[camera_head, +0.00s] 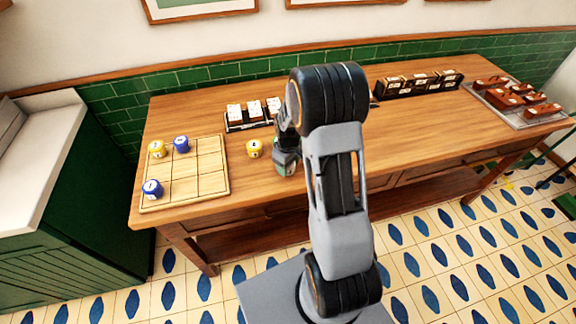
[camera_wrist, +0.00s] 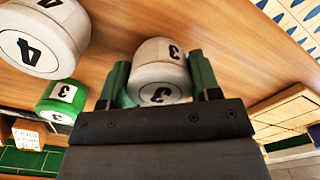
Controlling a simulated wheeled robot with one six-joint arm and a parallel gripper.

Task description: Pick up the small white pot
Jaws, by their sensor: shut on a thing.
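In the wrist view, a white pot (camera_wrist: 158,52) marked 3 sits between the two green fingers of my gripper (camera_wrist: 160,78). The fingers are shut on its sides. The pot is close to the wooden surface; I cannot tell whether it touches it. In the head view, my gripper (camera_head: 287,163) is low over the middle front of the table, just right of a yellow pot (camera_head: 254,148). My arm and gripper hide the white pot there. A larger-looking white pot (camera_wrist: 45,38) marked 4 and a green pot (camera_wrist: 62,100) marked 3 are at the left of the wrist view.
A wooden grid board (camera_head: 207,182) at the table's left holds a yellow pot (camera_head: 157,149) and two blue pots (camera_head: 181,144). Card racks (camera_head: 418,86) stand along the back. A tray (camera_head: 545,118) of brown items is at the right. Bare wood lies right of my arm.

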